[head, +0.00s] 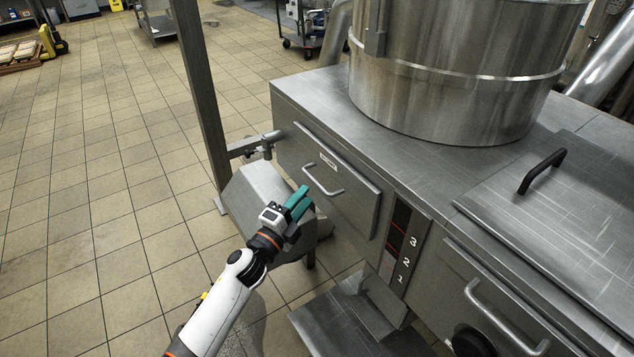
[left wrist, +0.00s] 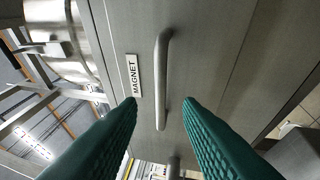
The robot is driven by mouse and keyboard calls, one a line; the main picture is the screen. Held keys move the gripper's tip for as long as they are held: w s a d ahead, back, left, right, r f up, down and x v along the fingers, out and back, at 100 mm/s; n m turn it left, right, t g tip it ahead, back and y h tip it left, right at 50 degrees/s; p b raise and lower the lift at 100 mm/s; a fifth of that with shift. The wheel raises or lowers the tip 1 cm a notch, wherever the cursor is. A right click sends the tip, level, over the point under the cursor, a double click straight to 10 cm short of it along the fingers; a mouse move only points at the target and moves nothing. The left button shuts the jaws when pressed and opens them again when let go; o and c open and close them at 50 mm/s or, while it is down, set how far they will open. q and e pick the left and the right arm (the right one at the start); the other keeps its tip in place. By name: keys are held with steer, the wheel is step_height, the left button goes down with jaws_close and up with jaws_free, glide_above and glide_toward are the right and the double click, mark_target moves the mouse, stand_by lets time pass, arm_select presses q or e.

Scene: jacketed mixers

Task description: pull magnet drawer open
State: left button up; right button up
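The magnet drawer (head: 352,200) is a flat grey steel front on the left part of the long steel unit. It looks shut, flush with the cabinet. Its bar handle (head: 324,184) and small white label show on it. In the left wrist view the "MAGNET" label (left wrist: 133,76) sits left of the handle (left wrist: 162,80). My left gripper (head: 300,203) has teal fingers spread apart, empty, a short way in front of the handle. In the left wrist view the handle's lower end lies between the fingertips (left wrist: 160,105); they do not appear to touch it. My right gripper is not in view.
A large steel vessel (head: 450,75) stands on the unit. Right of the drawer are a panel numbered 1 to 3 (head: 405,250) and another handled front (head: 500,315). A steel post (head: 200,95) and box-like metal part (head: 255,200) stand left. Tiled floor (head: 110,200) is open further left.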

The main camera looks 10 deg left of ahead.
mark_target(316, 181)
arm_select(q)
steer(key=x, duration=0.6)
steer(key=shift+w+d, duration=0.1)
steer(key=shift+w, duration=0.05)
jaws_close()
